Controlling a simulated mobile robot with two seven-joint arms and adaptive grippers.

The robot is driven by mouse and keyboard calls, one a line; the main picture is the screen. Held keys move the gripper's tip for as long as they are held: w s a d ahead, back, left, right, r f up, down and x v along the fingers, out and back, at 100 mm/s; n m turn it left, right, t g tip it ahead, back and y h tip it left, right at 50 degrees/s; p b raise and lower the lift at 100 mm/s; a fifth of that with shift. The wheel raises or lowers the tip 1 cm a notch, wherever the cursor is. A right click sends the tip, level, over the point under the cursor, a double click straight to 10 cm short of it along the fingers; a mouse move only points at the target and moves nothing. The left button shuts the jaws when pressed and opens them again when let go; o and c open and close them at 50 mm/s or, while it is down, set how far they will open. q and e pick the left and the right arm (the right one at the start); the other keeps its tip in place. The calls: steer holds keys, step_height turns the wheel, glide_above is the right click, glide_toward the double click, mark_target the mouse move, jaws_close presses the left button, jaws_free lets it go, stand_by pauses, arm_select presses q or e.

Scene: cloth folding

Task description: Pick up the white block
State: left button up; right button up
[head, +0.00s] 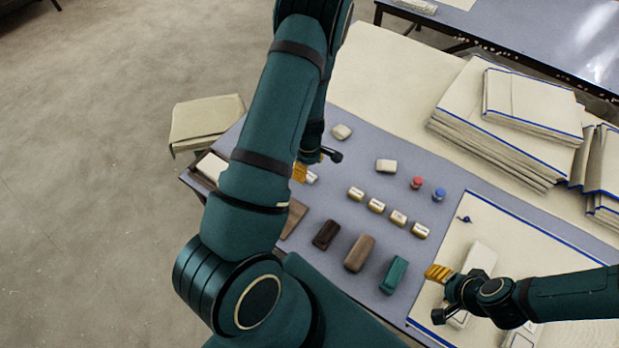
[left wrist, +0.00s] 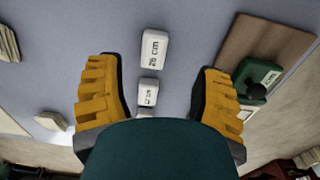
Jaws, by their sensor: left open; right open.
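Several white blocks are in view. In the head view one white block (head: 311,178) lies right beside the yellow fingers of my left gripper (head: 299,172), partly hidden by it. In the left wrist view, my left gripper (left wrist: 158,76) is open. A small labelled white block (left wrist: 148,91) shows between its fingers, and a larger labelled white block (left wrist: 154,48) lies just beyond the fingertips. My right gripper (head: 438,273) is open at the lower right. A long white block (head: 480,257) lies near it on the blue-edged cloth. I cannot tell which white block is meant.
The blue-grey table (head: 330,285) also holds a dark brown block (head: 326,235), a brown block (head: 359,253), a green block (head: 394,275), red (head: 417,183) and blue (head: 439,195) pieces, and a row of small pale blocks. Folded cloths (head: 495,125) are stacked at right.

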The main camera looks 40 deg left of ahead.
mark_target(309, 175)
arm_select(q)
steer(key=shift+w+a+f+b, duration=0.1)
steer(key=shift+w+f+b, duration=0.15)
steer(key=shift+f, duration=1.25)
steer(key=shift+w+a+f+b, duration=0.1)
steer(key=shift+f+b, duration=0.1)
steer(key=shift+f, duration=1.25)
steer(key=c, duration=1.1)
